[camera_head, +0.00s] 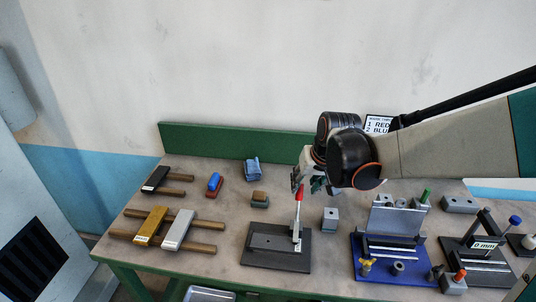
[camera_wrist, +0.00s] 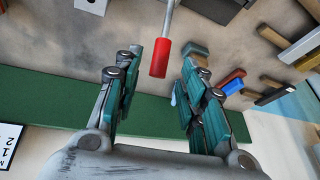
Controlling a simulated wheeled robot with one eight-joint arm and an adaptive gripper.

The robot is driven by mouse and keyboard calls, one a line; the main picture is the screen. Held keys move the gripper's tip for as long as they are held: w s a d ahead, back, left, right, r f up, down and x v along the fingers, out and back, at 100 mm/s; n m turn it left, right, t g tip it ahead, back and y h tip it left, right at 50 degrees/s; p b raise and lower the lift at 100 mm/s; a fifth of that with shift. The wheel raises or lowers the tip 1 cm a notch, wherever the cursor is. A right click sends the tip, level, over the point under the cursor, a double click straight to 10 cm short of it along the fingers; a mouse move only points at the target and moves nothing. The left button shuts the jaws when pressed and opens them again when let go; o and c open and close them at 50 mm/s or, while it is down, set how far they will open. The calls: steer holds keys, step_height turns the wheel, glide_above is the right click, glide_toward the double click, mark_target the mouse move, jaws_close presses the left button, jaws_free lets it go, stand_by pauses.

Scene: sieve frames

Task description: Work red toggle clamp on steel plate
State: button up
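The toggle clamp's red handle (camera_head: 299,192) stands nearly upright on a thin metal lever above the dark steel plate (camera_head: 262,258) in the head view. A pale clamp base sits at the plate's right side. My gripper (camera_head: 307,181) is close to the top of the handle and partly hides the space behind it. In the wrist view the red handle (camera_wrist: 160,58) shows between the two teal-padded fingers of my open gripper (camera_wrist: 160,76). There are visible gaps on both sides, and I see no finger touching it.
A blue fixture (camera_head: 372,282) and another dark fixture (camera_head: 468,268) stand to the right of the plate. A small grey block (camera_head: 330,218) is just right of the clamp. Bars on wooden rails (camera_head: 178,230) lie left. A green back rail (camera_head: 225,139) edges the bench.

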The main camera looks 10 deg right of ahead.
mark_target(301, 189)
steer(key=b+x, duration=0.1)
steer(key=x, duration=0.5)
steer(key=shift+b, duration=0.3)
jaws_close()
